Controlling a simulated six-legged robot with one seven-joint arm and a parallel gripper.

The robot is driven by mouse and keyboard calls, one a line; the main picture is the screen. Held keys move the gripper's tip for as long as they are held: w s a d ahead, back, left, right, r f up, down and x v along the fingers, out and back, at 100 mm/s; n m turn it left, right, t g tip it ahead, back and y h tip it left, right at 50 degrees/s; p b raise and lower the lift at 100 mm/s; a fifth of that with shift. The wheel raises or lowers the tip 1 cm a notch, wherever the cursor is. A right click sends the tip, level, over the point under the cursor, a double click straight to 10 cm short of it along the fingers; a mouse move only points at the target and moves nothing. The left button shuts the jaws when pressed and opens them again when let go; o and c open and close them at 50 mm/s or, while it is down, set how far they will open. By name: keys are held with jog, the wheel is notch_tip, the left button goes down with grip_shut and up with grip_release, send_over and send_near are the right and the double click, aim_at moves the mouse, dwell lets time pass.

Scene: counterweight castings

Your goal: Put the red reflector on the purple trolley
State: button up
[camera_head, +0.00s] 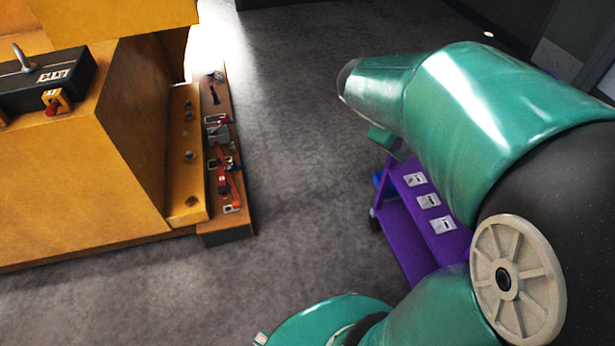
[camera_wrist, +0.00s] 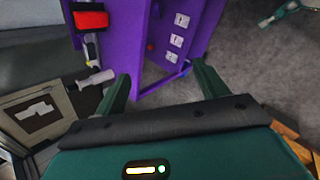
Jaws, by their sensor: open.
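The purple trolley (camera_head: 405,243) stands right of centre in the head view, partly hidden by my arm. It shows pale labels on its side, and fills the upper middle of the wrist view (camera_wrist: 122,45). My gripper (camera_wrist: 161,75) is open, with nothing visible between its fingers, and the trolley is beyond them. In the wrist view, a bright red block-like thing (camera_wrist: 90,19) is at the upper left beside the trolley, and a small red spot (camera_wrist: 150,47) shows on the trolley. I cannot tell whether either is the red reflector.
A yellow machine (camera_head: 75,185) fills the left of the head view. A low brown ledge (camera_head: 226,235) beside it bears several small parts, some red (camera_head: 222,187). Grey floor (camera_head: 310,190) lies clear between it and the trolley. A grey-framed panel (camera_wrist: 35,112) is at the wrist view's left.

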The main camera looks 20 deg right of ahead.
jog(key=s+a+r+m+t+y, duration=0.1)
jog(key=s+a+t+y, duration=0.1)
jog(key=a, duration=1)
jog(key=s+a+r+m+t+y, duration=0.2)
jog(key=a+t+y, duration=0.2)
jog(key=a, duration=0.9)
jog(key=shift+s+r+y, duration=0.15)
jog(key=shift+r+y, duration=0.1)
jog(key=shift+y, duration=0.85)
jog(key=c, duration=0.7)
jog(key=shift+a, duration=0.2)
jog(key=shift+c, duration=0.4)
